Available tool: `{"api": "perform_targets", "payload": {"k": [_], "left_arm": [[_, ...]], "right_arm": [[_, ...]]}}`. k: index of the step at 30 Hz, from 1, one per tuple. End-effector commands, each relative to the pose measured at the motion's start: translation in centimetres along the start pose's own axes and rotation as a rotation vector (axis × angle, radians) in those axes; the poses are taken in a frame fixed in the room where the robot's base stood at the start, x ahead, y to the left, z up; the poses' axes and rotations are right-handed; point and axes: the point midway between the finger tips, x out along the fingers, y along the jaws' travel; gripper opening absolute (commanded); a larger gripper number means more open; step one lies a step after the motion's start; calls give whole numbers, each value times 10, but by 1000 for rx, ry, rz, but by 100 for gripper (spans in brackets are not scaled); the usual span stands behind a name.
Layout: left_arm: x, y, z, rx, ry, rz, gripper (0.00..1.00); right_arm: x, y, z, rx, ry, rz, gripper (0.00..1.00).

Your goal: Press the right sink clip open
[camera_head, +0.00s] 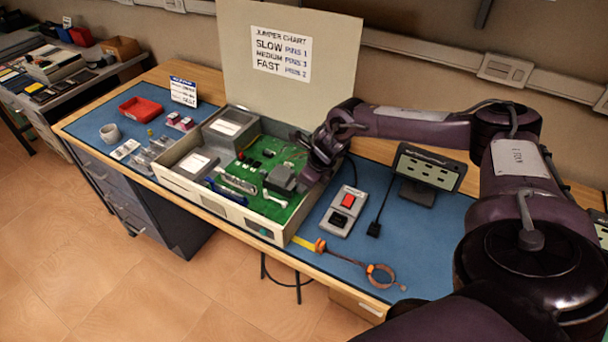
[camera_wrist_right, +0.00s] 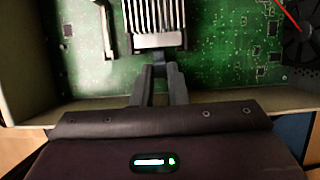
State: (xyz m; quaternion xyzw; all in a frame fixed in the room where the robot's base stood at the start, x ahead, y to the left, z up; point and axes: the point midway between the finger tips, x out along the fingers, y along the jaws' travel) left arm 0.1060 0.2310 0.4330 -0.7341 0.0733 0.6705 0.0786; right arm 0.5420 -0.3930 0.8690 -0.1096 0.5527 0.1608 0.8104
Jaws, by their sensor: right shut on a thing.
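The open computer case (camera_head: 190,186) holds a green circuit board (camera_head: 288,213). A dark grey finned heat sink (camera_head: 281,178) stands on the board, and its pale fins (camera_wrist_right: 157,18) show at the top of the right wrist view. A dark clip tab (camera_wrist_right: 160,57) sits at the sink's near end. My right gripper (camera_wrist_right: 160,72) reaches over the case wall with its fingers close together on this clip; the fingers partly hide it. In the head view my right gripper (camera_head: 308,176) is beside the heat sink. My left gripper is not in view.
The raised lid with the jumper chart (camera_head: 280,54) stands behind the case. A red-switch box (camera_head: 343,210), a small display (camera_head: 429,168) and a wrist strap (camera_head: 380,275) lie to the right.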

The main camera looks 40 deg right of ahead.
Motion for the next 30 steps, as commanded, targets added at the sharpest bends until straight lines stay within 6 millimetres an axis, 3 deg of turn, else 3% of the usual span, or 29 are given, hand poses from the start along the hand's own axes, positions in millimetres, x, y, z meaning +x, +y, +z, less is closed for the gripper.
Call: {"api": "perform_targets", "payload": {"k": [5, 6, 8, 17, 30], "left_arm": [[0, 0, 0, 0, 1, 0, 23], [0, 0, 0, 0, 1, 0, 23], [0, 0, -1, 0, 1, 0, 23], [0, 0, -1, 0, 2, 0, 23], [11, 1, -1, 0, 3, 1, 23]], "right_arm": [[0, 1, 1, -1, 0, 1, 0], [0, 0, 1, -1, 0, 1, 15], [0, 0, 1, -1, 0, 1, 22], [-2, 0, 1, -1, 0, 1, 23], [-65, 0, 1, -2, -2, 0, 23]]}}
